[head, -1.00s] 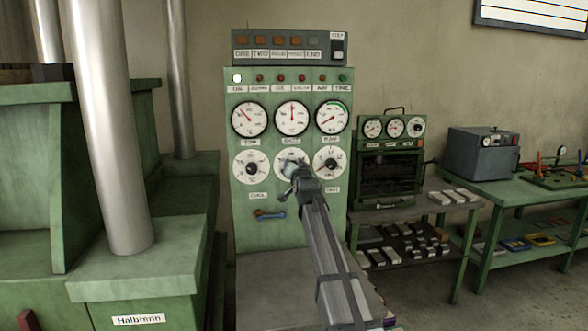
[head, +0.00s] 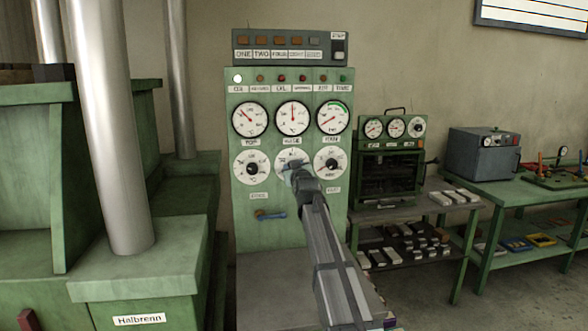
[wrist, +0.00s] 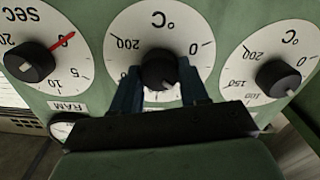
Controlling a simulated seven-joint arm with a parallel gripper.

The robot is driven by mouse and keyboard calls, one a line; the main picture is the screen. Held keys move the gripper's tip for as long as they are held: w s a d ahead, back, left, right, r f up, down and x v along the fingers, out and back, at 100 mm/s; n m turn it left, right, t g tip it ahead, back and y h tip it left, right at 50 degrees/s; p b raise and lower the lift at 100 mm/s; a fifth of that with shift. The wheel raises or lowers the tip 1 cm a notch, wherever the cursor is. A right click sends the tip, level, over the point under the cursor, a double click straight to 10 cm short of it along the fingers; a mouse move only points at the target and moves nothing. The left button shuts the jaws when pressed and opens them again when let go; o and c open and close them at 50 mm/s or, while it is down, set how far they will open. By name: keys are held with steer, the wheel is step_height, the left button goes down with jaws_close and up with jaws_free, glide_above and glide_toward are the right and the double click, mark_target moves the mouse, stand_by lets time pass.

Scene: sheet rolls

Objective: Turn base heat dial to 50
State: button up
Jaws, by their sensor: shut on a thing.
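The middle dial (head: 282,158) is a white disc with a dark knob on the green panel's lower row. In the wrist view this dial (wrist: 122,22) appears upside down, marked °C, with 0 and 200 legible. My gripper (head: 294,170) reaches it from the front and covers much of it in the head view. In the wrist view my gripper (wrist: 160,80) has one blue finger on each side of the black knob (wrist: 158,66) and is shut on it. The fingers and hand hide the scale's middle numbers, and the knob's pointer setting is not clear.
A °C dial (wrist: 250,58) and a seconds dial (wrist: 68,72) with a red hand flank the middle dial closely. Several gauges (head: 292,118) sit above. A large green machine (head: 130,275) stands at left.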

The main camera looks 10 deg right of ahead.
steer(key=shift+f+n, duration=0.1)
steer(key=shift+n, duration=0.5)
steer(key=o, duration=1.1)
steer(key=shift+c, duration=0.2)
steer(key=s, duration=1.4)
